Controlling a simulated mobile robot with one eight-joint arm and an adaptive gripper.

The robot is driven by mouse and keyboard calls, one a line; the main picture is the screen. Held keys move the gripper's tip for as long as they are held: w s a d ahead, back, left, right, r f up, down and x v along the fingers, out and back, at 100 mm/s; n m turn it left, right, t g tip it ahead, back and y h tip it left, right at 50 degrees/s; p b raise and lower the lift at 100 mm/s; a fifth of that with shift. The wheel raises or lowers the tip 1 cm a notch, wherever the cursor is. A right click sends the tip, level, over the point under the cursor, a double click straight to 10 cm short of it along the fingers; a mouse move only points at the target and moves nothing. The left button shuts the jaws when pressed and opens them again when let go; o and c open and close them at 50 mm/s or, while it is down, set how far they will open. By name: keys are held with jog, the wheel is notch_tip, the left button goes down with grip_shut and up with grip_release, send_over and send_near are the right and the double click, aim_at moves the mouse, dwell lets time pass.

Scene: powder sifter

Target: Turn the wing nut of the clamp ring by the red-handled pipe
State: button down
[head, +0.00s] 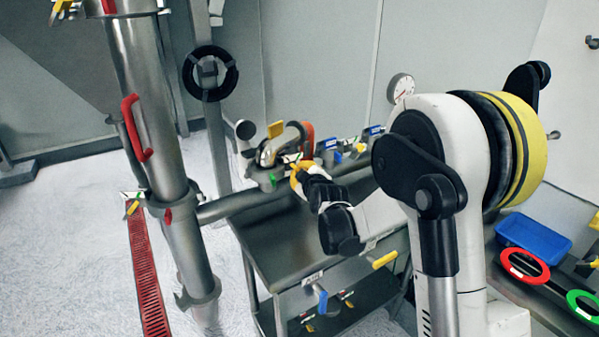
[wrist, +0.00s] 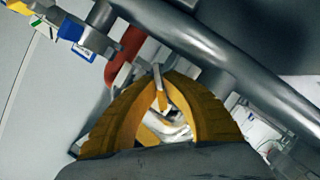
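The red-handled pipe's handle (head: 308,138) stands on the pipework above the steel cart in the head view. It also shows in the wrist view (wrist: 125,55), just beyond my fingers. My gripper (head: 297,170) reaches in beside the clamp area from the right. In the wrist view its two yellow fingers (wrist: 162,80) arch together at the tips. A slim grey and yellow piece, seemingly the wing nut (wrist: 161,99), sits between them, and they look shut on it. The clamp ring is largely hidden behind the fingers and cannot be made out clearly.
A thick steel column (head: 150,110) with a red handle stands at left. A steel cart (head: 290,245) sits below the pipe. Blue-tagged clamps (head: 328,146) and a gauge (head: 400,87) lie farther right. A blue tray (head: 534,240) is on the right bench.

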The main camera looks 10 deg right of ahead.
jog(key=c, duration=1.6)
grip_release()
jog(key=shift+o, duration=0.2)
jog(key=v, duration=1.2)
jog(key=s+f+m+g, duration=0.1)
jog(key=s+m+g, duration=0.6)
jog(key=s, duration=2.3)
jog(key=m, duration=0.2)
jog(key=shift+a+f+m+g+h, duration=0.2)
jog(key=shift+f+m+g+h, duration=0.1)
jog(key=shift+f+g, duration=0.1)
